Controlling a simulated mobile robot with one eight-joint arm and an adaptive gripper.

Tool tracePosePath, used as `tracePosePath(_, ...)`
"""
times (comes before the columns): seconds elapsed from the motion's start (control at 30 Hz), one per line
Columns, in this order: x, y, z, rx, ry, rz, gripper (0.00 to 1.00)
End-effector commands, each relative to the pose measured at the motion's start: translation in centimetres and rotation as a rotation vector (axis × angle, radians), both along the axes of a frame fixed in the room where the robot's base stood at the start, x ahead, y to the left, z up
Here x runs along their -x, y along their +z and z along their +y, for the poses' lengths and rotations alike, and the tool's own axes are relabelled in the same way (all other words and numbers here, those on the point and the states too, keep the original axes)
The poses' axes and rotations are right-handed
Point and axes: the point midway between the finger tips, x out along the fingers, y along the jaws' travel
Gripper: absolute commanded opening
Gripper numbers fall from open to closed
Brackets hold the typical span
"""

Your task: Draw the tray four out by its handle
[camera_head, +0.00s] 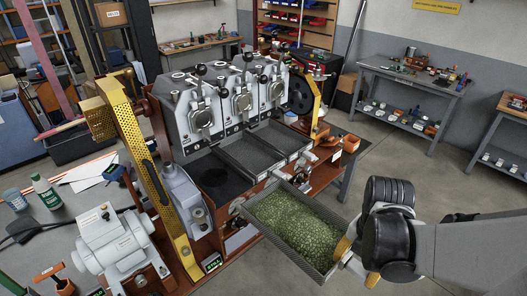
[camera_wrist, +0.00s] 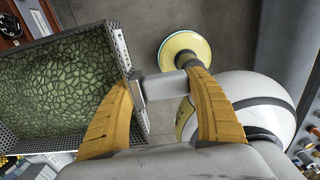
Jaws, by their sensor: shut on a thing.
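The drawn-out tray (camera_head: 278,243) is a grey perforated box full of green beans, sticking out in front of the roaster at the lower middle of the head view. In the wrist view its perforated end wall (camera_wrist: 121,48) is at the left. The tray's handle (camera_wrist: 166,86) is a pale grey bar between my yellow fingers. My gripper (camera_head: 354,264) is shut on this handle at the tray's outer end; its fingers also show in the wrist view (camera_wrist: 163,84). The tray's number cannot be read, and its inner end is close to the machine.
The roaster (camera_head: 225,100) has several heads in a row, with other trays (camera_head: 250,153) below them. A yellow perforated guard (camera_head: 135,150) stands at its left. A side table (camera_head: 410,80) is at the back right. The floor (camera_head: 425,150) at the right is clear.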

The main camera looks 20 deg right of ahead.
Motion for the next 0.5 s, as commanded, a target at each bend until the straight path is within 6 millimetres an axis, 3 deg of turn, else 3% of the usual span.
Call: tracePosePath(0.5, 4.3, 0.1, -1.5, 0.000, -0.004, 0.000, 0.23)
